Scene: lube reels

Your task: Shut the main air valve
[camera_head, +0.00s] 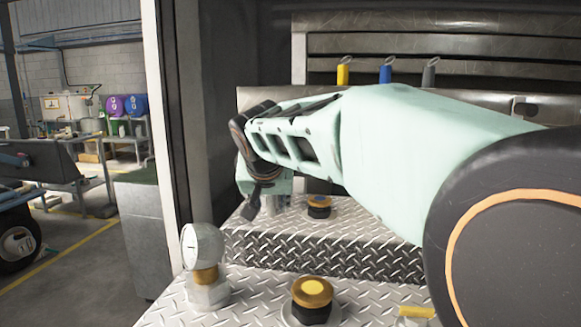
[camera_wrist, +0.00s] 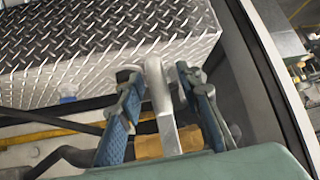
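A grey metal lever (camera_wrist: 163,108), which looks like the air valve's handle, stands between my gripper's fingers in the wrist view. A brass-coloured body (camera_wrist: 152,146) shows behind its lower end. My gripper (camera_wrist: 158,78) is open, with one blue-padded finger on each side of the lever. A gap shows on the left side; the right finger is very close to the lever, and I cannot tell if it touches. In the head view my gripper (camera_head: 254,205) points down at the left end of my arm, partly hidden, and the lever cannot be made out there.
A white-faced gauge (camera_head: 203,246) and a brass-topped cap (camera_head: 312,292) stand on the near tread-plate deck. Another cap (camera_head: 319,206) stands on the raised step (camera_head: 300,250) behind. A pale post (camera_head: 166,140) rises at the left. Coloured handles (camera_head: 385,74) stand at the back.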

